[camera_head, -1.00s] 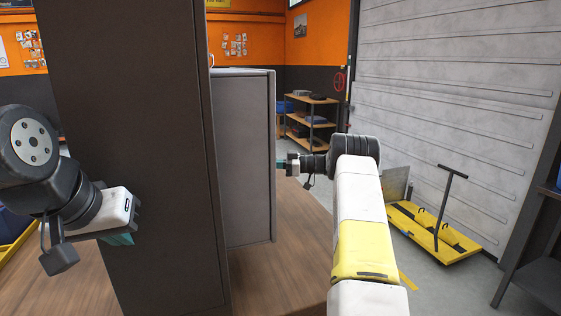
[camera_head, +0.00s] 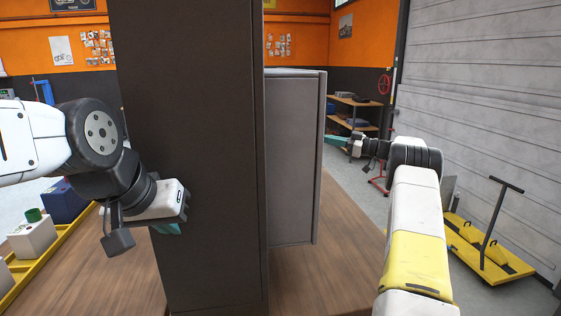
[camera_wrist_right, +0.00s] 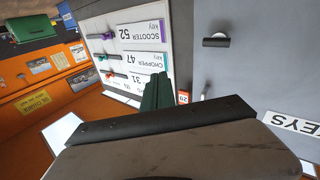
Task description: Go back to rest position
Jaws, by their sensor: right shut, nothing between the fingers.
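A tall dark cabinet (camera_head: 190,130), seen from its plain side, stands on the wooden table in the head view. Its grey door panel (camera_head: 292,160) stands open to the right. My right gripper (camera_head: 335,141) is shut and empty just beyond the door's right edge; whether it touches cannot be told. In the right wrist view its teal fingers (camera_wrist_right: 157,92) show before a white board (camera_wrist_right: 125,50) with key labels and several hanging keys, and a grey door with a handle (camera_wrist_right: 216,42). My left gripper (camera_head: 165,229) is in front of the cabinet's lower left, its teal fingers mostly hidden.
The wooden table top (camera_head: 340,250) is bare at the front right. A yellow tray (camera_head: 60,245) with boxes is at the left. A yellow wheeled cart (camera_head: 485,250) and a shelf (camera_head: 350,110) stand on the floor to the right.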

